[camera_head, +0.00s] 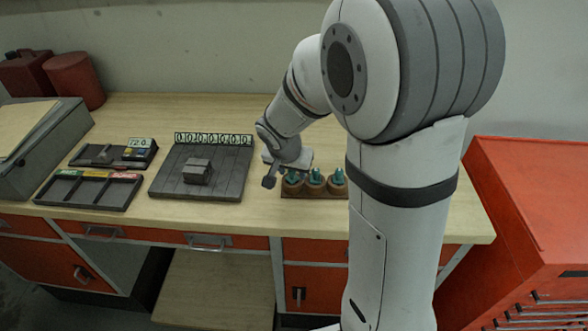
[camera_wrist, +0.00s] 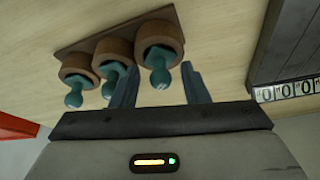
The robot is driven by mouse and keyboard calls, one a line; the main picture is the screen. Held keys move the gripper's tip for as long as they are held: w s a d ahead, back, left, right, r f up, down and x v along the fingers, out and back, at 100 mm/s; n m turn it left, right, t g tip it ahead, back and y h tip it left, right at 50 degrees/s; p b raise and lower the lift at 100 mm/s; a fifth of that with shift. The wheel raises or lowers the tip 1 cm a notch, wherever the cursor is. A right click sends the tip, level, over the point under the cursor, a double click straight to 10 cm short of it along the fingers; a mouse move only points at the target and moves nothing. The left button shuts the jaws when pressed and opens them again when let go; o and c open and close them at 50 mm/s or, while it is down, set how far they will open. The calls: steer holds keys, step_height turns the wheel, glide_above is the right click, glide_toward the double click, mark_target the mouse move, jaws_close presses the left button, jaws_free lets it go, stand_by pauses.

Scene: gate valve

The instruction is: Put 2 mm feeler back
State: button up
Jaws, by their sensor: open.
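Three teal feelers with rounded knobs sit in brown round cups on a brown rack (camera_head: 318,196). They are the left feeler (camera_head: 292,176), the middle feeler (camera_head: 315,174) and the right feeler (camera_head: 337,176). No size mark is legible, so I cannot tell which is 2 mm. In the wrist view the rack (camera_wrist: 75,42) appears turned around, with the nearest feeler (camera_wrist: 159,75) between the fingertips. My gripper (camera_wrist: 160,70) is open, its fingers on either side of that knob with gaps visible. In the head view my gripper (camera_head: 278,172) is at the rack's left end.
A dark grey plate (camera_head: 222,188) with a grey block (camera_head: 197,171) and a row of "0" tiles (camera_head: 214,139) lies left of the rack. Dark trays (camera_head: 90,190) lie farther left. A red cabinet (camera_head: 530,200) stands right of the bench. Bench surface behind the rack looks clear.

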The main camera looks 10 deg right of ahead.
steer(key=v, duration=1.1)
steer(key=s+d+n+y, duration=0.2)
steer(key=s+n, duration=0.4)
steer(key=s, duration=1.1)
steer(key=shift+s+d+g+b, duration=0.3)
steer(key=shift+d+g+b, duration=0.1)
steer(key=shift+d+b, duration=0.1)
steer(key=shift+f, duration=0.1)
steer(key=shift+c, duration=0.4)
